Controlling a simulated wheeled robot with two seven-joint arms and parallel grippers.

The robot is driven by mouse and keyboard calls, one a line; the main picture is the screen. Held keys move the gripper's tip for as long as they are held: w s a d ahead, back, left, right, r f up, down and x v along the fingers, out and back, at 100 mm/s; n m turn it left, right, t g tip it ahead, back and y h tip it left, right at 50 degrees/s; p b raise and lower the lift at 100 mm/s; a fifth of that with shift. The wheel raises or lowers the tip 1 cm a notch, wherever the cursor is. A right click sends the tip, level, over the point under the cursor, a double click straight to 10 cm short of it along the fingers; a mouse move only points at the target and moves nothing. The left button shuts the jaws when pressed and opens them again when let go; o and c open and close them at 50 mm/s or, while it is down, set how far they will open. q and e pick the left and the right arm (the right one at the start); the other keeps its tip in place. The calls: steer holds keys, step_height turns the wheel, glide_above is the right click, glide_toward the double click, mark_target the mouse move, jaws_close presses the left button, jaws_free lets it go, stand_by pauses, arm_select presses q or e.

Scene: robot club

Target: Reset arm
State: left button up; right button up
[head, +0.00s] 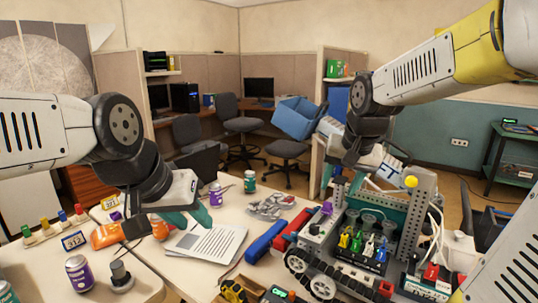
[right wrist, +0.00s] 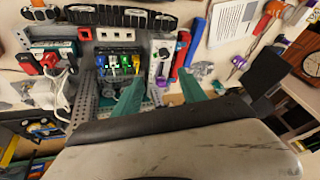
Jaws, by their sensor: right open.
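My left gripper (head: 192,217) hangs at the left over the white table, near the printed sheet (head: 208,243). Its two teal fingers show apart, with nothing seen between them. My right gripper (head: 341,184) is above the back left of the tracked robot (head: 343,236), fingers pointing down. In the right wrist view the right gripper (right wrist: 163,86) is open and empty, and its teal fingers spread beside the robot's panel of coloured connectors (right wrist: 118,64). I cannot tell whether a finger touches the robot.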

steer(key=s+a+n+t+y, duration=0.1)
steer(key=s+a+n, duration=0.2)
steer(key=s, duration=1.1)
steer(key=shift+s+n, duration=0.25)
steer(key=shift+n, duration=0.05)
steer(key=shift+d+r, duration=0.1)
